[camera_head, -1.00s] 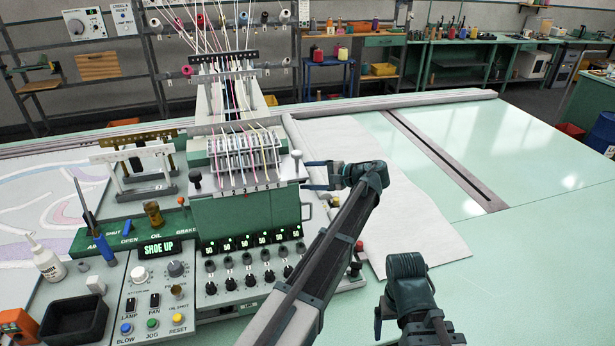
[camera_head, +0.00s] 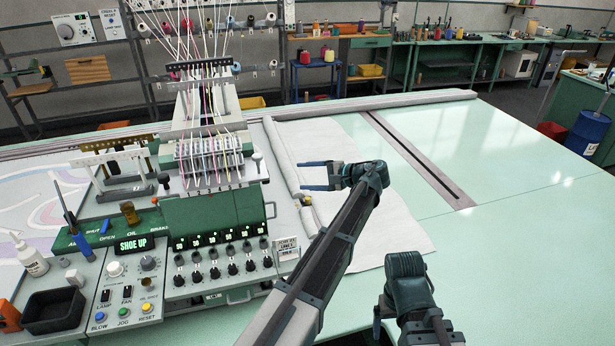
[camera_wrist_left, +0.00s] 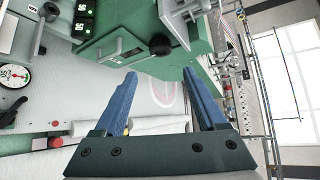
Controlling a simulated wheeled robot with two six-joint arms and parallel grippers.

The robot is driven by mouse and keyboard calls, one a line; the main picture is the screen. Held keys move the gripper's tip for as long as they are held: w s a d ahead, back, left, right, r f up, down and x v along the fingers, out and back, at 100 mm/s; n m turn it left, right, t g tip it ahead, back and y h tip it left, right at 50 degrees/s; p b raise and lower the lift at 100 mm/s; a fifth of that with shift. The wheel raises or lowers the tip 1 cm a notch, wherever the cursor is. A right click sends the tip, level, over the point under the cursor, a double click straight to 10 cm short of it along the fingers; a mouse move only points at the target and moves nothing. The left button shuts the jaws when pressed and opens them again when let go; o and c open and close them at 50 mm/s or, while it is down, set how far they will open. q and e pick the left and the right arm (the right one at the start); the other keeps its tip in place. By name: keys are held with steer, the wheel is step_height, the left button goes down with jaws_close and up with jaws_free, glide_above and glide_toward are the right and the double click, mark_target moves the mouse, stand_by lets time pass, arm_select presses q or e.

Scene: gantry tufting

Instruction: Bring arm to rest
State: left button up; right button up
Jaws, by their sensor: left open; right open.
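My left gripper (camera_head: 318,176) is open and empty above the white cloth, just right of the green tufting head (camera_head: 213,207). Its two blue fingers stand apart in the left wrist view (camera_wrist_left: 162,100), with nothing between them. My right gripper (camera_head: 382,318) is at the lower right of the head view, over the table. Only part of its jaw shows there, and it holds nothing that I can see. The left arm crosses the picture from the bottom middle up to the gripper.
A control panel (camera_head: 130,290) reading SHOE UP, a black tray (camera_head: 54,312) and a white bottle (camera_head: 31,254) stand at the left. White cloth (camera_head: 385,225) lies on the pale green table. The table (camera_head: 520,150) is clear at the right beyond a dark slot (camera_head: 420,160).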

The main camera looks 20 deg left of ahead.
arm_select(q)
steer(key=shift+a, duration=0.1)
steer(key=s+d+f+h+b, duration=0.2)
steer(key=s+d+f+h, duration=0.2)
steer(key=s, duration=0.6)
steer(key=s+d+f+n+g+h+b, duration=0.1)
steer(key=s+d+f+h, duration=0.3)
steer(key=s+d+f, duration=0.5)
steer(key=s+d+f+g+h+b, duration=0.1)
steer(key=s+d+f+h+b, duration=0.3)
steer(key=s, duration=0.9)
steer(key=d+f+h, duration=0.1)
steer(key=d+f, duration=0.2)
steer(key=f, duration=0.1)
steer(key=shift+d+f+n, duration=0.25)
steer(key=shift+f+n, duration=0.05)
steer(key=shift+f, duration=0.1)
steer(key=shift+a, duration=0.15)
